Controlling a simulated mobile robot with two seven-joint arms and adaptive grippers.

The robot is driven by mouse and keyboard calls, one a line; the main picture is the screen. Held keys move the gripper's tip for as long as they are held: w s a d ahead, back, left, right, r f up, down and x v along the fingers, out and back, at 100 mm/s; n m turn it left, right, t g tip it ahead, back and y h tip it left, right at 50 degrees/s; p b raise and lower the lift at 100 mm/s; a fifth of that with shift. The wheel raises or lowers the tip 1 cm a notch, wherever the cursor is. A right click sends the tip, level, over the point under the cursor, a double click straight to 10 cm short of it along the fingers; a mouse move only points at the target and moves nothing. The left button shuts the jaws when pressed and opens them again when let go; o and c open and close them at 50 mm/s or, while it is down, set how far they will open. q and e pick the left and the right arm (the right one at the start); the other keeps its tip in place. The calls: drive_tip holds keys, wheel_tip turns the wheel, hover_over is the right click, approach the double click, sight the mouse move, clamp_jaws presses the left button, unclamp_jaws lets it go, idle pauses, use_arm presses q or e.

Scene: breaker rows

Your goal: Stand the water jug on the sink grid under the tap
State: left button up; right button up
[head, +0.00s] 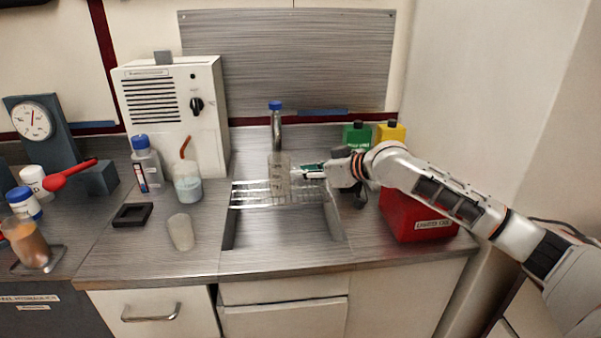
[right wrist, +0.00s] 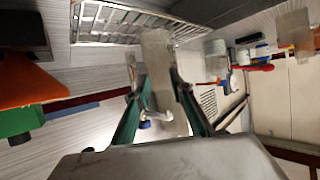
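The water jug (head: 279,184) is clear and upright at the sink grid (head: 250,194), below the tap (head: 276,130) with its blue top. I cannot tell whether its base touches the wire bars. My right gripper (head: 312,172) reaches in from the right with its fingers at the jug's side. In the right wrist view the jug (right wrist: 160,58) lies between the two green-padded fingers of the gripper (right wrist: 158,82), which look closed against it. The grid (right wrist: 115,22) shows beyond the fingertips. My left gripper is not in view.
A beaker with a red stirrer (head: 187,188), a blue-capped bottle (head: 147,168) and a frosted cup (head: 181,232) stand left of the sink. Green (head: 356,136) and yellow (head: 391,131) bottles and a red box (head: 412,216) are at right. The front basin (head: 283,232) is empty.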

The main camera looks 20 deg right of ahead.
drive_tip(key=p+v, duration=0.1)
drive_tip(key=v, duration=0.9)
drive_tip(key=shift+s, duration=0.2)
drive_tip(key=shift+d+r, duration=0.1)
